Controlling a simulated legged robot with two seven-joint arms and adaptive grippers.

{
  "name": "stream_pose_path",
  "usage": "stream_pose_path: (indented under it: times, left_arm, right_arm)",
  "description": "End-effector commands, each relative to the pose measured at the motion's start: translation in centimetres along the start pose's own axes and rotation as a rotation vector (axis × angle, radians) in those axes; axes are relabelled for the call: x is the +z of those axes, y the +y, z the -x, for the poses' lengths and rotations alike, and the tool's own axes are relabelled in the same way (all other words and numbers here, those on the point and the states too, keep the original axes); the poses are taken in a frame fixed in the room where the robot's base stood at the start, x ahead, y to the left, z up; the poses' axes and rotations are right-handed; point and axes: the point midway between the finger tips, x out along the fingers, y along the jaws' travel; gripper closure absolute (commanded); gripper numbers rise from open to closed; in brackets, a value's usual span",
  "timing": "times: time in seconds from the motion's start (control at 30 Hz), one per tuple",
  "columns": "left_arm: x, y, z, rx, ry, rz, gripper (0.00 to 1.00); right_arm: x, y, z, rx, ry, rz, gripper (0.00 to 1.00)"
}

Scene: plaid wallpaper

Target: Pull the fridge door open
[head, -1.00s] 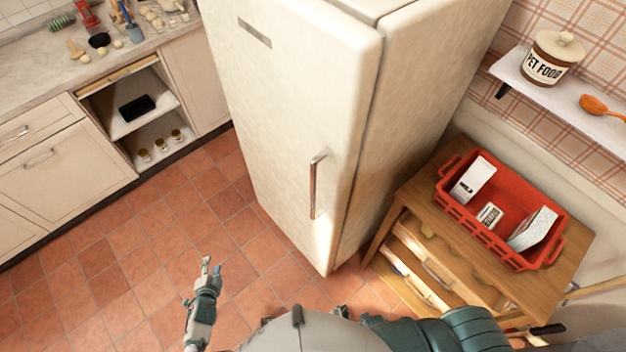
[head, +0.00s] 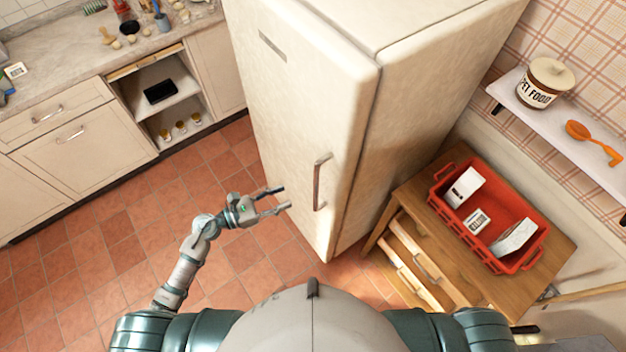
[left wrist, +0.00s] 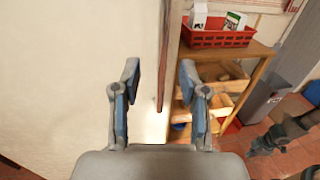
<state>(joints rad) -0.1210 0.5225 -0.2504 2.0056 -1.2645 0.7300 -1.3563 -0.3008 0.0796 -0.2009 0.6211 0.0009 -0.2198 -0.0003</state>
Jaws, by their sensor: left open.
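The cream fridge (head: 400,90) stands in the middle of the head view with its door (head: 290,120) shut. An upright metal handle (head: 320,183) sits near the door's right edge. My left gripper (head: 286,197) is open and empty, a little left of the handle, its fingers pointing towards it. In the left wrist view the handle (left wrist: 165,60) shows between the two spread fingers (left wrist: 158,78), ahead of them and apart from them. A dark jointed part at the lower right of the wrist view looks like my right gripper (left wrist: 275,137); its fingers are unclear.
A wooden stand (head: 540,290) with a red crate (head: 490,245) of cartons is right of the fridge. Above it, a wall shelf (head: 580,135) holds a pet food jar (head: 545,83). Cabinets (head: 85,155) line the left; tiled floor (head: 130,235) between is clear.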

Motion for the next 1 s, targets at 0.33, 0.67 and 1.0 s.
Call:
stream_pose_path:
  times: [0.33, 0.67, 1.0]
  left_arm:
    - [0.4, -0.1, -7.9, 0.000, -0.002, 0.003, 0.57]
    - [0.1, 0.1, -9.8, 0.001, -0.004, 0.005, 0.57]
    - [0.0, 0.0, -10.2, 0.001, -0.001, 0.004, 0.89]
  right_arm:
    - [-0.3, 0.1, 2.7, 0.001, 0.001, 0.000, 1.00]
    - [-0.4, 0.1, 3.2, 0.002, 0.001, -0.001, 1.00]
    - [-0.5, -0.2, 3.2, -0.002, 0.002, -0.002, 1.00]
